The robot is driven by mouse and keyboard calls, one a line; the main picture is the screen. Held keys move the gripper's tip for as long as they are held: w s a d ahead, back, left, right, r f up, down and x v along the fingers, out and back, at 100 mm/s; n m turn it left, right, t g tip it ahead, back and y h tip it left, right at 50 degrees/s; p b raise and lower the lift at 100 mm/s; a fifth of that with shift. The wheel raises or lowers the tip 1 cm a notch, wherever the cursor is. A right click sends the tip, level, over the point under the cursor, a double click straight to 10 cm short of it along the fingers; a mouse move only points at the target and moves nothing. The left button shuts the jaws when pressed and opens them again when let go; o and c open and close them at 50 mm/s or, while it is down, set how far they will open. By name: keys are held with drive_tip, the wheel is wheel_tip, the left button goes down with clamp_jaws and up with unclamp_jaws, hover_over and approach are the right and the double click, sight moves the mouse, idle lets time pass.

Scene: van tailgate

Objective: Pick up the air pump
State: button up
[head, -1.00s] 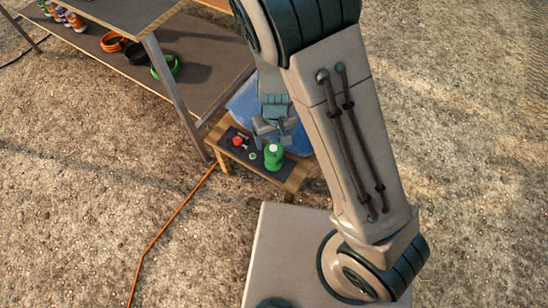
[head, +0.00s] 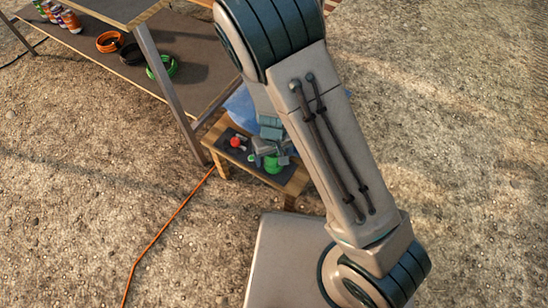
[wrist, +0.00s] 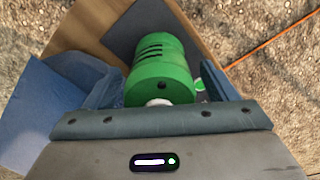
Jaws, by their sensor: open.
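The air pump appears to be the green cylinder with dark vent slots and a white end (wrist: 163,62) in the wrist view. It rests on the dark top of a small wooden stand (head: 291,186). In the head view the green pump (head: 273,168) is partly covered by my gripper (head: 270,151). In the wrist view my gripper (wrist: 160,88) is open, with one finger on each side of the pump. I cannot tell whether either finger touches it.
A small red item (head: 236,142) lies on the stand left of the pump. A blue sheet-like thing (head: 240,103) is behind the stand. A table with a lower shelf (head: 192,92) holding coiled rings stands at upper left. An orange cable (head: 160,236) crosses the gravel.

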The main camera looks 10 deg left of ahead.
drive_tip(key=c, duration=1.4)
drive_tip(key=shift+o, duration=0.2)
drive_tip(key=shift+r, duration=0.1)
